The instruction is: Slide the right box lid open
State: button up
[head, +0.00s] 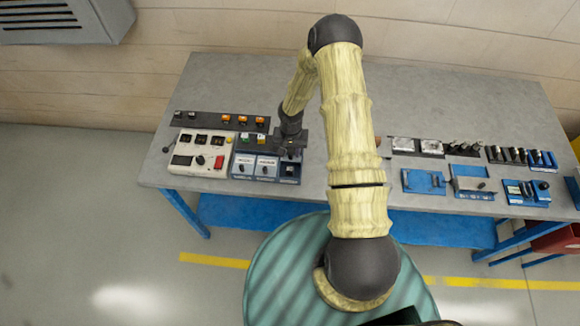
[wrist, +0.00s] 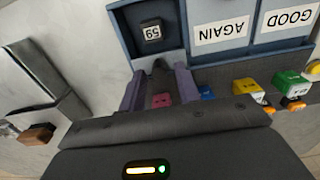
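On the right half of the bench in the head view lie two blue box-like fixtures: a flat left one (head: 423,182) and a right one (head: 472,188) with a grey plate (head: 470,171) on top. I cannot tell for certain which part is the lid. My gripper (head: 291,152) is far to their left, above the back of the blue bins. In the wrist view my gripper (wrist: 160,84) has its two purplish fingers apart, with a small red block (wrist: 161,100) showing between them; no contact is visible. The fixtures are not in the wrist view.
Blue bins (wrist: 170,14) labelled AGAIN and GOOD stand beside one holding a black "59" cube (wrist: 152,33). A white control panel (head: 201,152) is on the left. Small black devices (head: 465,147) line the right back. Bare grey bench (head: 240,80) lies behind.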

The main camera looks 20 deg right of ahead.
jog(key=shift+r+p, duration=1.75)
jog(key=shift+r, duration=1.6)
jog(key=shift+r, duration=0.25)
notch_tip(320, 180, up, 6)
jog(key=n+b, duration=0.2)
jog(key=b, duration=0.2)
send_over(291, 154)
jog(key=s, duration=0.2)
jog(key=s+a+r+n+t+b, duration=0.2)
jog(key=s+r+b, duration=0.5)
jog(key=s+r, duration=0.4)
jog(key=s, duration=0.4)
jog(key=shift+s+a+n+t+b, duration=0.25)
jog(key=shift+a+n+t+b, duration=0.05)
jog(key=shift+a+b, duration=0.1)
jog(key=shift+r, duration=0.1)
